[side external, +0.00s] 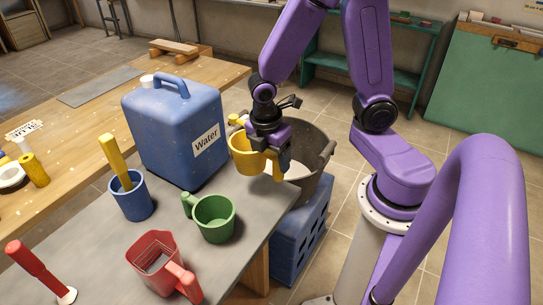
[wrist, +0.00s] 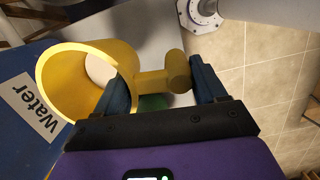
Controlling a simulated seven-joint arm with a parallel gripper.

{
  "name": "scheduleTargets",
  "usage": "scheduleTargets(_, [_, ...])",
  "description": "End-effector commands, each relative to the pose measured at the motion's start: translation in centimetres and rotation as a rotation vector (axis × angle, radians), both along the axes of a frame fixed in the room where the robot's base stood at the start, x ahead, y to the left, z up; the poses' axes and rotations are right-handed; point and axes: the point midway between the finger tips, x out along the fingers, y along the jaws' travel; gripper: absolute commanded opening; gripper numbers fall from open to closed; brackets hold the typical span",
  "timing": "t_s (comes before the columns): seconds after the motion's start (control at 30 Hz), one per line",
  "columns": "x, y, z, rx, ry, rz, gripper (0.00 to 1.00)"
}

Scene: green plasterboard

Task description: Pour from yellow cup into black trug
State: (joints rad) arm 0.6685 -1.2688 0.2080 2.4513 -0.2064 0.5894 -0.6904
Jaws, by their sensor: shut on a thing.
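The yellow cup (side external: 243,158) is held above the table's right edge, beside the blue water container and close to the black trug (side external: 324,158). My gripper (side external: 272,152) is shut on the cup's handle. In the wrist view, the fingers of my gripper (wrist: 162,78) sit on either side of the handle, and the yellow cup (wrist: 62,92) extends left with its round mouth showing. The trug stands behind and right of the gripper, partly hidden by it; a pale patch shows inside. The cup's contents and exact tilt cannot be told.
The trug rests on a blue crate (side external: 290,248). The blue water container (side external: 178,130) stands left of the cup. A green mug (side external: 213,220), red jug (side external: 160,262) and blue cup (side external: 134,200) with a yellow-handled tool stand on the grey table.

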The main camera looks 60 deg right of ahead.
Motion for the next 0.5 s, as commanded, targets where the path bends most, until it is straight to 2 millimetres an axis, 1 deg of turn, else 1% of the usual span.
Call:
scheduleTargets(0.27, [0.1,0.0,0.3,0.001,-0.002,0.0,0.36])
scheduleTargets(0.37, [0.1,0.1,1.2,0.003,-0.003,-0.001,0.36])
scheduleTargets(0.47, [0.1,0.1,2.9,0.006,-0.001,0.0,0.36])
scheduleTargets(0.5, [0.2,0.1,3.8,0.006,-0.001,-0.001,0.36])
